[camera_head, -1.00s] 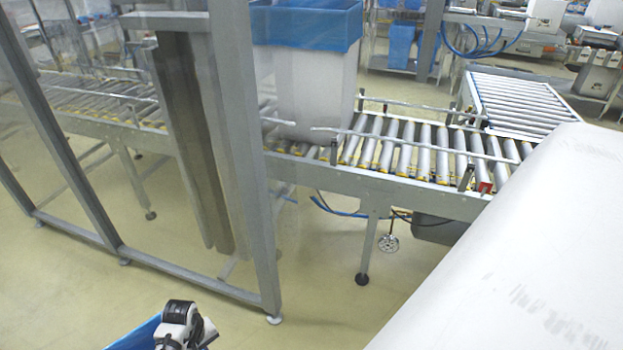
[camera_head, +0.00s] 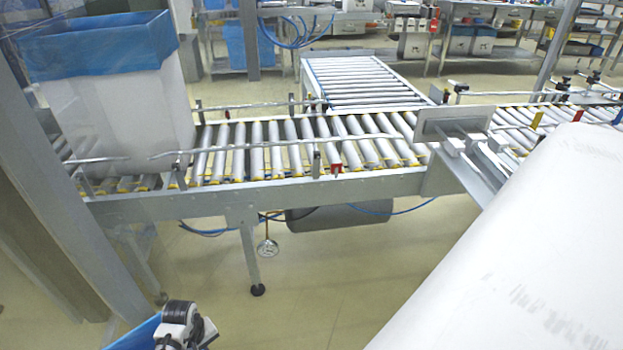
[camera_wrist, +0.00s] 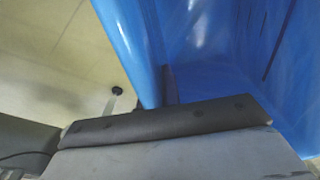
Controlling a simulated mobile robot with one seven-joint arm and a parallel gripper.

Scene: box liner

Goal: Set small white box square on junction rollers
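In the head view, a white box (camera_head: 130,125) with a blue liner over its rim stands upright on the roller conveyor at the left. I cannot tell whether it is the small white box. The junction rollers (camera_head: 345,140), where the side conveyor joins the line, are bare. My gripper (camera_head: 180,325) is low at the left, in front of the conveyor, against a blue liner-like sheet (camera_head: 140,332). In the wrist view this blue sheet (camera_wrist: 215,50) rises beyond a dark bar of my gripper (camera_wrist: 165,122). What lies under the sheet is hidden, and the fingertips are mostly hidden.
Rails (camera_head: 290,143) edge the rollers. A side roller conveyor (camera_head: 365,82) runs back from the junction. A metal bracket (camera_head: 460,140) stands to its right. A grey post (camera_head: 50,190) stands at the left. The floor (camera_head: 330,265) in front is clear. A large white surface fills the right foreground.

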